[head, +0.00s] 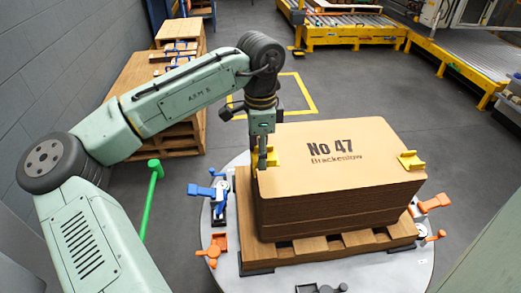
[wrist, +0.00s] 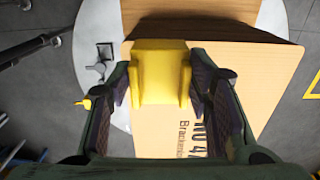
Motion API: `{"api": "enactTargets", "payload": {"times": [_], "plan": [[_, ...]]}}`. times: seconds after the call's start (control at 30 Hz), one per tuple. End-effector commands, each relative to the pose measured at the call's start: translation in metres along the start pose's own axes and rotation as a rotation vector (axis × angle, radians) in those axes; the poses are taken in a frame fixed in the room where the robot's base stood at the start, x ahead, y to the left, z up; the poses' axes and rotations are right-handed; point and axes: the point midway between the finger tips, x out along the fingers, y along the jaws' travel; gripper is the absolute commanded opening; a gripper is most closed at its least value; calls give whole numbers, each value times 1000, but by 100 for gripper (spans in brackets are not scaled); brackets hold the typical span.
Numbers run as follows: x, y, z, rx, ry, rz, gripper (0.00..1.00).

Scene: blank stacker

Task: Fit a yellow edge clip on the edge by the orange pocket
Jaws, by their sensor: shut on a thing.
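My gripper (head: 262,162) is at the left edge of the top brown sheet (head: 340,174), pointing down. In the wrist view its two fingers are shut on a yellow edge clip (wrist: 160,72), one on each side. The clip overlaps the sheet's edge; I cannot tell whether it is seated on it. Its yellow also shows beside the fingers in the head view (head: 273,157). Another yellow clip (head: 411,160) sits on the sheet's right edge. Orange fittings stand at the lower left (head: 213,250) and right (head: 435,203) of the stack; I cannot tell which is a pocket.
The stack rests on a wooden pallet (head: 335,247) on a round pale table (head: 390,271). A blue fitting (head: 207,190) stands at the table's left. A green post (head: 152,195) rises beside my arm. Yellow conveyors (head: 352,37) stand at the back.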

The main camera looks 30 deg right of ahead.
Motion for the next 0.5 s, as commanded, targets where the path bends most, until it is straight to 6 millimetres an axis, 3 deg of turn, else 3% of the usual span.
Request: {"api": "enactTargets", "payload": {"times": [0.03, 0.5], "plan": [[10, 0, 0, 0, -1, -1, 22], [49, 0, 0, 1, 1, 1, 22]]}}
